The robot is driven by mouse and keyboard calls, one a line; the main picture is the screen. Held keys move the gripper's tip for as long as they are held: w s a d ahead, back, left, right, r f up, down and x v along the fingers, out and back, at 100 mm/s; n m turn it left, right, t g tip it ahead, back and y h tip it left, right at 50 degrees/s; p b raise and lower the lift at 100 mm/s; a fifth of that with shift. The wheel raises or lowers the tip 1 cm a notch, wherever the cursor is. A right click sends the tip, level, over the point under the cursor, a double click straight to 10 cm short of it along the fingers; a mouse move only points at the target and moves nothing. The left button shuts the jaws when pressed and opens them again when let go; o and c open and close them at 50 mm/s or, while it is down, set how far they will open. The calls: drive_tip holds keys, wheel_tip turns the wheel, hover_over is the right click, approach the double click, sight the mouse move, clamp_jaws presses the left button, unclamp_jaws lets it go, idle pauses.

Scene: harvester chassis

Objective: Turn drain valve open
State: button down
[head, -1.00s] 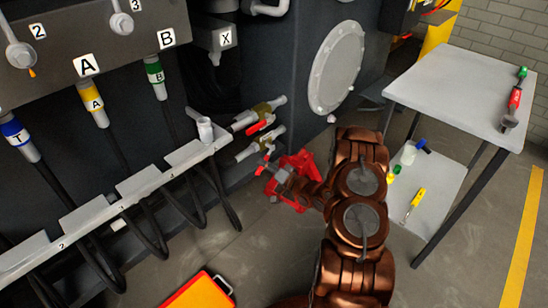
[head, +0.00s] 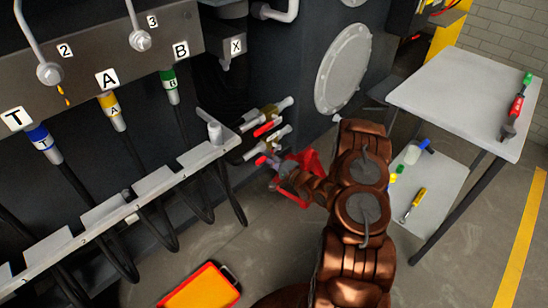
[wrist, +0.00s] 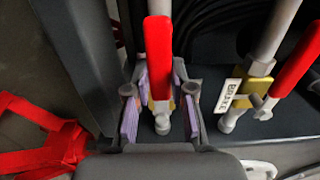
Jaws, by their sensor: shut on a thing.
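Two valves with red lever handles stick out of the dark chassis wall in the head view. The lower valve (head: 275,140) has my gripper (head: 271,168) at its lever. In the wrist view, my gripper (wrist: 161,108) has its purple-padded fingers on both sides of this red lever (wrist: 158,55) and is shut on it. The lever's lower end and the contact are partly hidden between the fingers. The other valve (wrist: 258,88), with a red lever and a white tag that seems to read BRAKE, is to the right, apart from my fingers.
A hose rack (head: 150,190) with hanging hoses runs along the left. A grey table (head: 450,90) with a red-and-green tool stands at the right. An orange tray (head: 200,290) lies on the floor in front.

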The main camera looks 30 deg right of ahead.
drive_tip(key=shift+r, duration=0.1)
idle(0.4)
drive_tip(key=c, duration=1)
unclamp_jaws()
drive_tip(key=shift+s, duration=0.1)
drive_tip(key=shift+v, duration=5.95)
